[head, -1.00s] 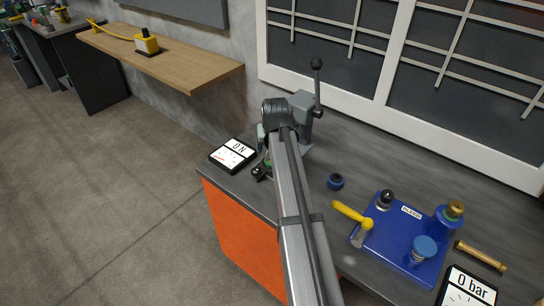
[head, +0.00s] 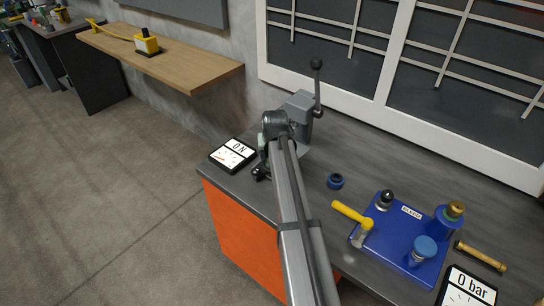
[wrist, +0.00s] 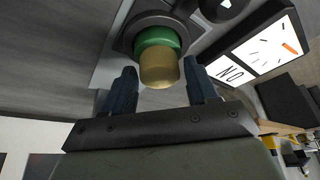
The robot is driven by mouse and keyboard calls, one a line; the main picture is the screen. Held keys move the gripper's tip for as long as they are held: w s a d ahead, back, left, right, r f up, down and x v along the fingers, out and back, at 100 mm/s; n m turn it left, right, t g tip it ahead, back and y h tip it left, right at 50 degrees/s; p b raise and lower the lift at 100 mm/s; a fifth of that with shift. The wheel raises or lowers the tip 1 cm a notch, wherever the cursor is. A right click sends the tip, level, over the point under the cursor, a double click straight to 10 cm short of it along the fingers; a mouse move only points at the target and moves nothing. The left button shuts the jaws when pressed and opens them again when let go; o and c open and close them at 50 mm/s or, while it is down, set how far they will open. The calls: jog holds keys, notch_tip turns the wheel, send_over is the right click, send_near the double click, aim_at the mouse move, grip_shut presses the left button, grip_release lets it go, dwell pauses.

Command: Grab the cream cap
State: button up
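The cream cap (wrist: 159,70) shows in the wrist view as a tan, rounded cylinder with a green ring (wrist: 156,38) behind it, set in a dark round fitting. My gripper (wrist: 160,82) is open, with one dark blue finger on each side of the cap. Narrow gaps show between the fingers and the cap, so it is not clamped. In the head view my arm hides the cap and most of my gripper.
A grey lever press (head: 302,108) stands beside my arm's end. A 0 N gauge (head: 232,155) lies left of it. A blue ring-like part (head: 335,181), a blue pump block (head: 400,240) with a yellow handle (head: 351,213), and a brass tube (head: 481,256) are to the right.

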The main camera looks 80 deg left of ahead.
jog(key=c, duration=0.9)
